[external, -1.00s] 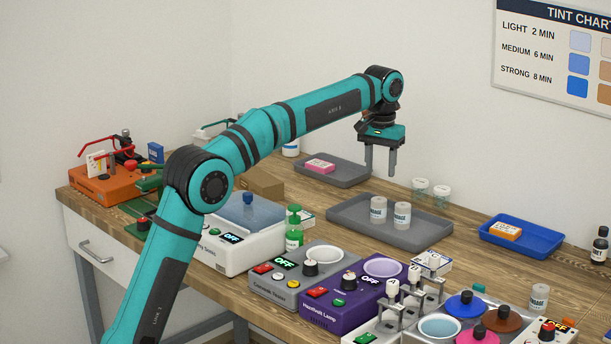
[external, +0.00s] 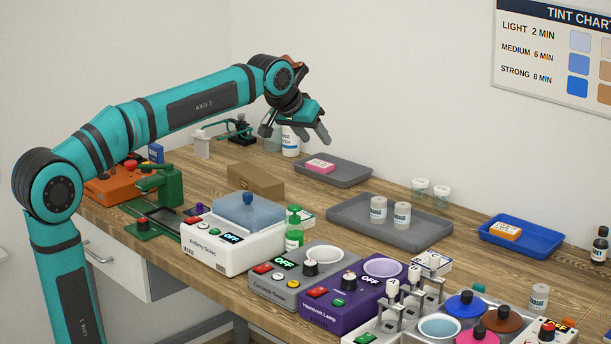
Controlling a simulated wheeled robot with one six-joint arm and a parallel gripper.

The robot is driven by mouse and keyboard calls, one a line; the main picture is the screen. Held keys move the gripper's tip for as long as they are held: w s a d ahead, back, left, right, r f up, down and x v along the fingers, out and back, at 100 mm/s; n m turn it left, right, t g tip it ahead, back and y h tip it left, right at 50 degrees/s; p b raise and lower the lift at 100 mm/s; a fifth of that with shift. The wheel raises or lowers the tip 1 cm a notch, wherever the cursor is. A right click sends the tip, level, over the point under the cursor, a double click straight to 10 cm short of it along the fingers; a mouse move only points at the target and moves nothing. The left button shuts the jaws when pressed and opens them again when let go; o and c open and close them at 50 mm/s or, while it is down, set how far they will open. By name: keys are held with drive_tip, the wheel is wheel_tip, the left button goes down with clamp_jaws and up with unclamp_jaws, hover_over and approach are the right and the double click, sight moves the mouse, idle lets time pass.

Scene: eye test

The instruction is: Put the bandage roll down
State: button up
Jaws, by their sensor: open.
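My gripper (external: 295,133) is raised at the upper middle, tilted, with its two fingers apart and nothing between them. It shows in front of a white bottle (external: 290,147) at the back of the bench; I cannot tell how close they are. Two small white labelled cylinders (external: 378,211) (external: 402,216) stand upright on the large grey tray (external: 345,214). Their labels are too small to read, so I cannot tell whether either is the bandage roll. A similar pale cylinder (external: 539,297) stands at the right. No bandage roll is clearly identifiable.
A small grey tray (external: 358,178) holds a pink block (external: 320,166). A blue tray (external: 545,243) holds an orange block (external: 505,231). A cardboard box (external: 256,180), white device (external: 220,250) and purple lamp unit (external: 345,305) crowd the left and front. Bare wood shows between the trays.

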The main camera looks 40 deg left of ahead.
drive_tip(key=s+f+t, duration=0.1)
drive_tip(key=s+t, duration=0.2)
drive_tip(key=s, duration=0.7)
drive_tip(key=s+a+f+m+t, duration=0.1)
drive_tip(key=s+f+t, duration=0.1)
drive_tip(key=s, duration=0.9)
drive_tip(key=s+a+f+t, duration=0.1)
drive_tip(key=s+t, duration=0.3)
drive_tip(key=s, duration=0.7)
drive_tip(key=shift+a+f+m+t, duration=0.2)
drive_tip(key=shift+f+m+t, duration=0.1)
drive_tip(key=shift+f, duration=0.05)
drive_tip(key=shift+o, duration=0.4)
